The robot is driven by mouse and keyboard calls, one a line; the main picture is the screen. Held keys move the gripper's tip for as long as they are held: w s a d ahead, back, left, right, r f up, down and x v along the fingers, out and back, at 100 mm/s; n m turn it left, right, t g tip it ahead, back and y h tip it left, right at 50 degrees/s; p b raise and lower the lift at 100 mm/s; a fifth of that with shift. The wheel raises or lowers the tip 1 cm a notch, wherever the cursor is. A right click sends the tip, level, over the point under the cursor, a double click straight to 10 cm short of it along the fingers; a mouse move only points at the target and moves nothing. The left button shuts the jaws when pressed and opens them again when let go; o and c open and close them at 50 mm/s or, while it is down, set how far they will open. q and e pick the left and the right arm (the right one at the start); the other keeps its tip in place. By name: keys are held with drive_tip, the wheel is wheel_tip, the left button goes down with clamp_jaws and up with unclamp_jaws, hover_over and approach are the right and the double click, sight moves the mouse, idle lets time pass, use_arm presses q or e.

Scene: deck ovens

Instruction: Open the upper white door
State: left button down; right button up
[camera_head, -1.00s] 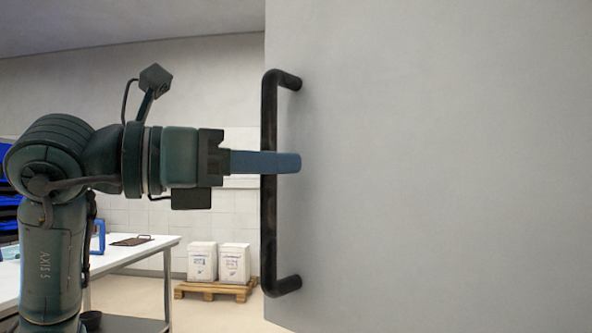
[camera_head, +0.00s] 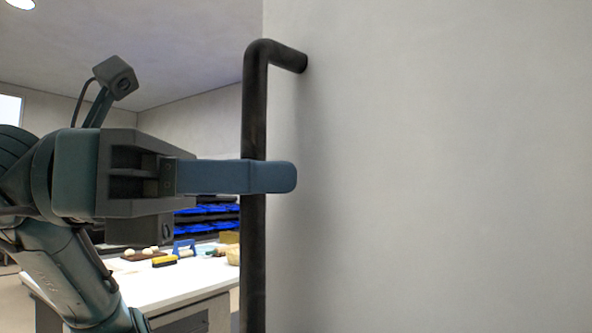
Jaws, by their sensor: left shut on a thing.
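The white door (camera_head: 430,170) fills the right side of the head view, close to the camera. Its long black bar handle (camera_head: 254,115) stands upright along the door's left edge; its upper bend shows and its lower end is out of frame. My left gripper (camera_head: 275,177) comes in from the left with its blue fingers lying across the bar. It is shut on the handle, about mid-height in the picture. The near finger hides the far one and a short piece of the bar. My right gripper is not in view.
A white table (camera_head: 180,285) stands behind at the lower left, with small items such as a yellow-and-black object (camera_head: 165,261) on it. Blue crates (camera_head: 210,212) are stacked beyond it. The door blocks the view to the right.

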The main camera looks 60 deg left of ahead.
use_arm(q)
drive_tip(key=shift+s+d, duration=0.2)
drive_tip(key=shift+s, duration=0.3)
drive_tip(key=shift+s+d, duration=0.2)
drive_tip(key=shift+s, duration=0.3)
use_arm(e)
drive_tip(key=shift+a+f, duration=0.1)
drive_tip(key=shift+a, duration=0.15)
use_arm(q)
drive_tip(key=c, duration=1.4)
unclamp_jaws()
drive_tip(key=shift+s, duration=0.1)
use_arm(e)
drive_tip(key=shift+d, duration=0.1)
